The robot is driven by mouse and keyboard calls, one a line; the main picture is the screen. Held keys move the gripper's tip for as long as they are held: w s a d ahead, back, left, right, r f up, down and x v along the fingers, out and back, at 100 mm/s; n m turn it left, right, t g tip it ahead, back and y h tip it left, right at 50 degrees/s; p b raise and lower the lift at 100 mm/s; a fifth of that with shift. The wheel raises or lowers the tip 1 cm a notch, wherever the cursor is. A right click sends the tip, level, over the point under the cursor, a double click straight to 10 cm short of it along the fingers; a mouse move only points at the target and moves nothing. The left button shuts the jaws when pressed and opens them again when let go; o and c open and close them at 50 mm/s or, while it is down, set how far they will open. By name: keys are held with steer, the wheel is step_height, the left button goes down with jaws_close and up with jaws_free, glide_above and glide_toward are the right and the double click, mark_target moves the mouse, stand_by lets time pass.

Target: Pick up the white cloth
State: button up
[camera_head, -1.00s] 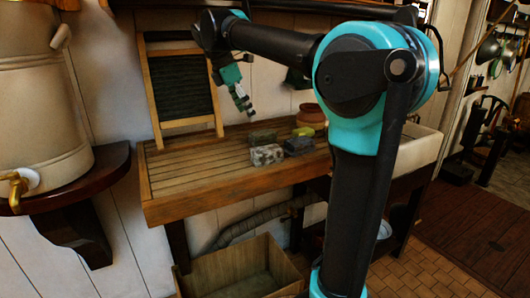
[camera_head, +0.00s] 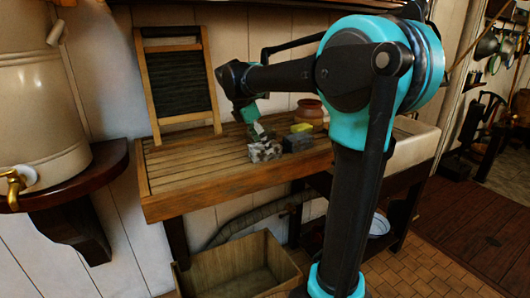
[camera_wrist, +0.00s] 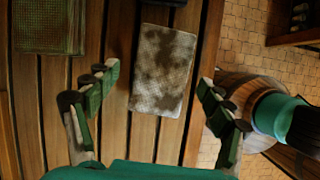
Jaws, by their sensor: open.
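The white cloth (camera_head: 264,151), a folded block with dark blotchy stains, lies near the front edge of the slatted wooden worktop. In the wrist view the white cloth (camera_wrist: 163,65) lies flat across the slats, between and ahead of the fingertips. My gripper (camera_wrist: 157,82) is open and empty, with one finger on each side of the cloth in that picture. In the head view my gripper (camera_head: 256,128) hangs just above and behind the cloth. I cannot tell the exact height between them.
A dark grey block (camera_head: 297,143) sits close right of the cloth, with a yellow one (camera_head: 302,128) and a clay pot (camera_head: 309,111) behind. A green cloth (camera_wrist: 50,24) lies to the left in the wrist view. The worktop's left (camera_head: 190,168) is clear.

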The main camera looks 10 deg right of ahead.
steer(key=shift+x, duration=1.45)
steer(key=shift+d+f, duration=0.1)
steer(key=shift+f, duration=0.1)
steer(key=shift+c, duration=0.6)
steer(key=c, duration=1.2)
